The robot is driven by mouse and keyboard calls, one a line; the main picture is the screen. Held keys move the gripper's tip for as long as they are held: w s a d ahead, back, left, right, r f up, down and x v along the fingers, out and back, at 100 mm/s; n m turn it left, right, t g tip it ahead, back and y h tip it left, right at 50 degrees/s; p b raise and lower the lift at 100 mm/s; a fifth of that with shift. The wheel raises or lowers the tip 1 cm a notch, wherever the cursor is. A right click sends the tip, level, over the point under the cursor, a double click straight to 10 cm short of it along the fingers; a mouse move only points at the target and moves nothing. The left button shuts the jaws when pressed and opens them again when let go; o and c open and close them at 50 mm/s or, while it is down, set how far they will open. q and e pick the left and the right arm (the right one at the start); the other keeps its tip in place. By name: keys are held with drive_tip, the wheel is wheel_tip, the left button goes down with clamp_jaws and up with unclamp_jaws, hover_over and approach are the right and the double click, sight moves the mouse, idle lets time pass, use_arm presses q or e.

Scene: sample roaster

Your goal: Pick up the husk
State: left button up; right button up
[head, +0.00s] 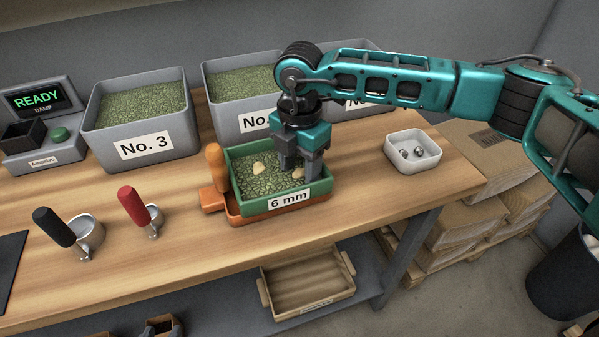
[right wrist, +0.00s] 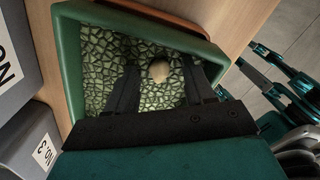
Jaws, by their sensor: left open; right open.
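A green sieve tray labelled 6 mm (head: 238,205) holds green beans and stands in an orange tray (head: 236,219) on the bench. Two pale husks lie on the beans in the head view: one left of my gripper (head: 259,169) and one by its fingers (head: 298,174). My right gripper (head: 297,168) points down into the sieve, open. In the right wrist view, its two fingers (right wrist: 159,66) stand on either side of a pale husk (right wrist: 160,72), which is not gripped. Whether the fingertips touch the beans is unclear. My left gripper is not in view.
Grey bins of beans, one marked No. 3 (head: 143,147), stand behind the sieve. An orange upright handle (head: 217,167) is at the sieve's left. A white dish (head: 412,160) with metal balls is to the right.

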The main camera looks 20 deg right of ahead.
drive_tip(key=shift+c, duration=0.3)
clamp_jaws()
idle(0.4)
